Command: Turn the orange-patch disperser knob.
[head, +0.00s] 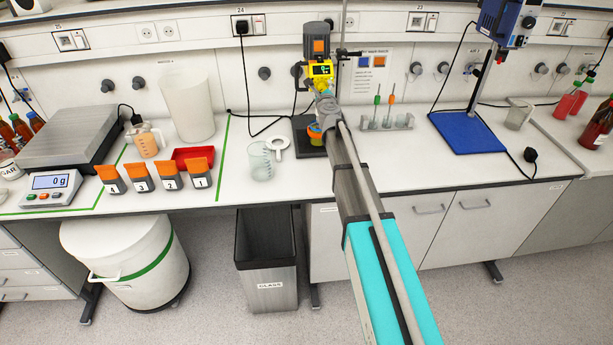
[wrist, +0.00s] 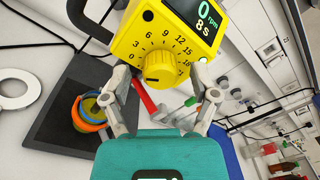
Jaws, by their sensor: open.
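The disperser (head: 321,69) is a yellow unit on a stand at the back of the bench, with an orange patch (head: 318,46) on its grey top part. In the wrist view its yellow face (wrist: 128,42) shows a numbered dial and a display (wrist: 205,20) reading 0 rpm and 8 s. The round yellow knob (wrist: 159,66) sits below the numbers. My gripper (wrist: 162,85) is open and empty, with one finger on each side of the knob in the picture. I cannot tell whether either finger touches it. In the head view my arm hides part of the stand.
An orange-and-blue-rimmed cup (wrist: 88,113) stands on the dark base plate (wrist: 55,125) below the disperser. A glass beaker (head: 261,163) and a white ring (head: 279,148) are left of it. A tube rack (head: 386,121) and a blue-based stand (head: 466,132) are on the right.

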